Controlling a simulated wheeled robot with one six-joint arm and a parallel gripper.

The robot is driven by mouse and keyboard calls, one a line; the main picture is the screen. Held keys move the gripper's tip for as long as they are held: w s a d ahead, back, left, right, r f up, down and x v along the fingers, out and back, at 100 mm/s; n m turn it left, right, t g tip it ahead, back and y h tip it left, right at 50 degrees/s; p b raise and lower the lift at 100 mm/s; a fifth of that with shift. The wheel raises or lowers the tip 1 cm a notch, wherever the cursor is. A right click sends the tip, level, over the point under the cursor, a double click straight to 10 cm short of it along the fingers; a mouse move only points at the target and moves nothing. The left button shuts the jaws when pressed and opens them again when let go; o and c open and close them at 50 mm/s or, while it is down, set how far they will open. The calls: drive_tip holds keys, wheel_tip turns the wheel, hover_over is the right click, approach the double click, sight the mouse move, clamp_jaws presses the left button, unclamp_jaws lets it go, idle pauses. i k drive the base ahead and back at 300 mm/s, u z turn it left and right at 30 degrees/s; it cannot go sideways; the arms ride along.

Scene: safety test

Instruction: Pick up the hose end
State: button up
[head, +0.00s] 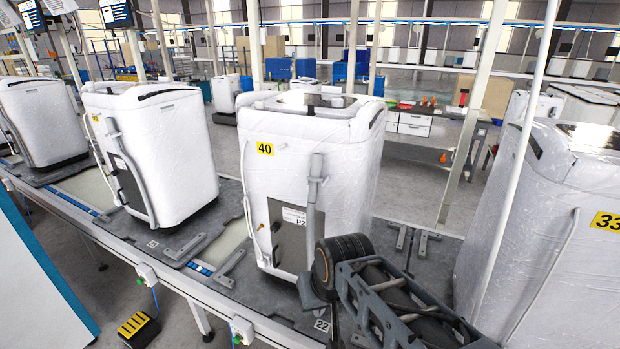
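A white, film-wrapped appliance (340,150) with a yellow label 40 stands upright in the middle of the head view. A grey hose (313,215) runs up its front, to the right of a dark panel. The hose's upper end (317,165) shows near the appliance's middle height; its lower part passes behind my arm. A thinner pale hose (247,200) loops down the left side. My dark arm (395,295) reaches in from the lower right, and its front part (325,275) is just below and right of the grey hose. The fingers cannot be made out.
Wrapped appliances stand on both sides: one (165,140) to the left and one labelled 33 (560,230) close on the right. They stand on grey pallets (270,325) along a conveyor (205,290). A yellow-and-black step (138,327) is at lower left. A workbench (415,122) stands behind.

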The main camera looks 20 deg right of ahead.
sight(315, 176)
drive_tip(key=u, duration=1.8)
drive_tip(key=i, duration=1.2)
drive_tip(key=z, duration=2.95)
